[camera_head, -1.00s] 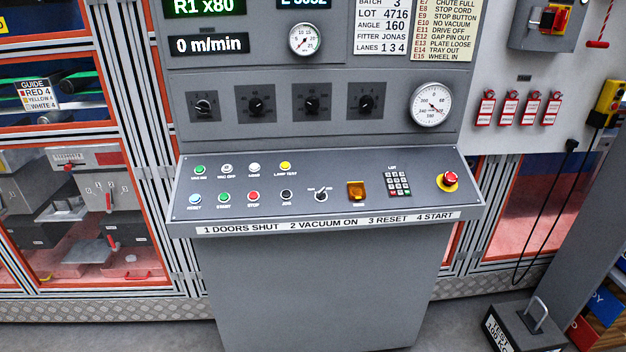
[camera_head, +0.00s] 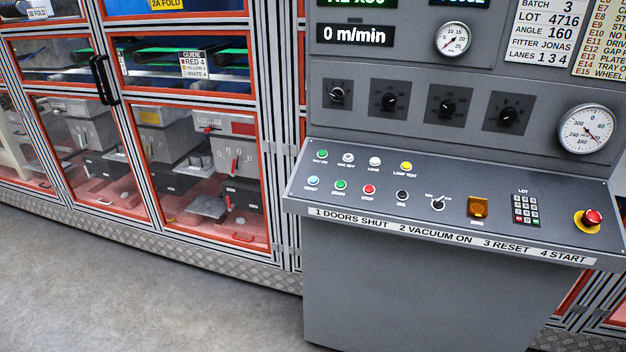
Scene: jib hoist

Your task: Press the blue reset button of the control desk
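The grey control desk (camera_head: 420,290) stands at the right in the head view, with a sloped button panel on top. The blue reset button (camera_head: 313,180) is a small light-blue round button at the left end of the lower button row, above its RESET label. A green start button (camera_head: 341,185) and a red stop button (camera_head: 369,189) sit to its right. A green vacuum button (camera_head: 321,154) sits above it in the upper row. Neither of my grippers shows in the head view.
A red emergency stop (camera_head: 592,217) on a yellow base is at the panel's right. Gauges and knobs cover the upright panel behind. Orange-framed machine doors with a black handle (camera_head: 104,80) line the left. The grey floor (camera_head: 130,285) at lower left is clear.

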